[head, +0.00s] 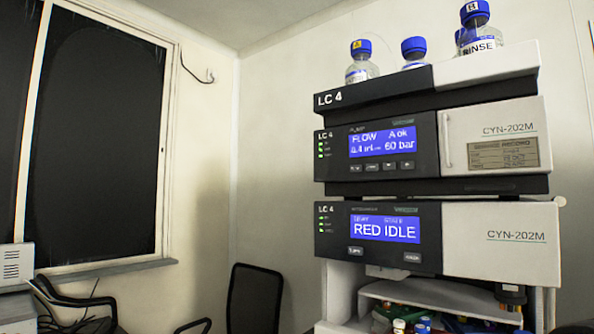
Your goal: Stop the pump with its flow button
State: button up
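The pump (425,147) is the upper module of the LC 4 stack in the head view, right of centre. Its blue screen (382,141) reads FLOW, A ok, a flow value that looks like 0.4, and 60 bar. A row of small dark buttons (381,167) runs under the screen; their labels are too small to read, so I cannot tell which is the flow button. Green lights (321,149) show at the panel's left. My gripper is not in view.
Below the pump, another module (437,240) has a screen reading RED IDLE. Blue-capped bottles (361,64) stand on top, one marked RINSE (478,45). Vials (400,326) sit in the open bay below. A dark chair (254,299) stands left of the stack.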

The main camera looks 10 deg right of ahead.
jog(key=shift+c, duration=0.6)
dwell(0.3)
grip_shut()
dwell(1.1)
